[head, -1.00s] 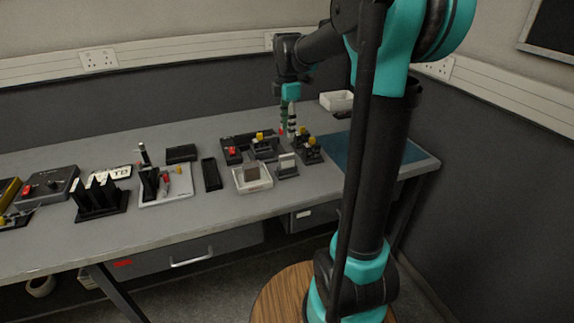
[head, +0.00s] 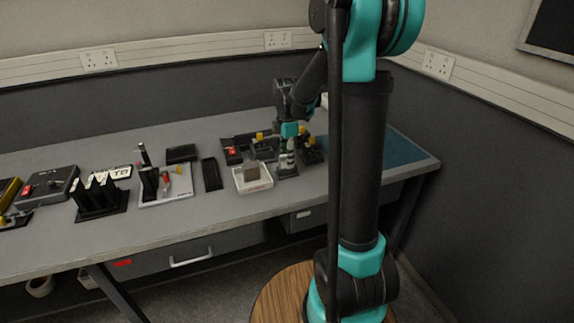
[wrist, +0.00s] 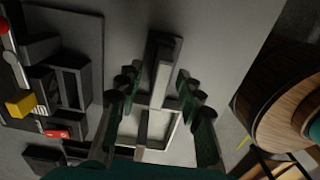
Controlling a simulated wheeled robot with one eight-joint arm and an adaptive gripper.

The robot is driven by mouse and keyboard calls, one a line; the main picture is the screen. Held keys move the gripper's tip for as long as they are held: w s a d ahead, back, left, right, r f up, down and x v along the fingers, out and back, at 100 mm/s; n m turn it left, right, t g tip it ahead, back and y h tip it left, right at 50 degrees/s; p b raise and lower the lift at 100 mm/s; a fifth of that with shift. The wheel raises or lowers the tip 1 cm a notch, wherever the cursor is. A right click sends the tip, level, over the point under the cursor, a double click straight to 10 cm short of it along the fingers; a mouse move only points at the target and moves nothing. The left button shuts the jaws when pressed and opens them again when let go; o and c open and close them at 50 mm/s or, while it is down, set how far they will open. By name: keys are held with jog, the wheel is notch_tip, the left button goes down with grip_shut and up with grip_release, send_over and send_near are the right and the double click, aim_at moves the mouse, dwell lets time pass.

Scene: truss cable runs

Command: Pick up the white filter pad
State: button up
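The white filter pad looks to be the pale upright plate (wrist: 169,72) held in a small dark holder (wrist: 153,55) in the wrist view. In the head view the holder (head: 287,173) stands on the bench, right of a white tray, and my gripper largely covers the pad. My gripper (head: 287,156) points down over the holder. In the wrist view my gripper (wrist: 158,100) is open, with its green-padded fingers on both sides of the pad and holder. Gaps show on both sides, and I see no contact.
The white tray (head: 241,185) holds a grey-brown block (head: 251,173). Dark fixtures with yellow knobs (head: 262,148) stand behind it. A black narrow tray (head: 211,174) lies to the left. A blue mat (head: 402,150) at the right end of the bench is clear where visible.

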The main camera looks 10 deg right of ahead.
jog(key=shift+f, duration=0.1)
grip_shut()
dwell(0.4)
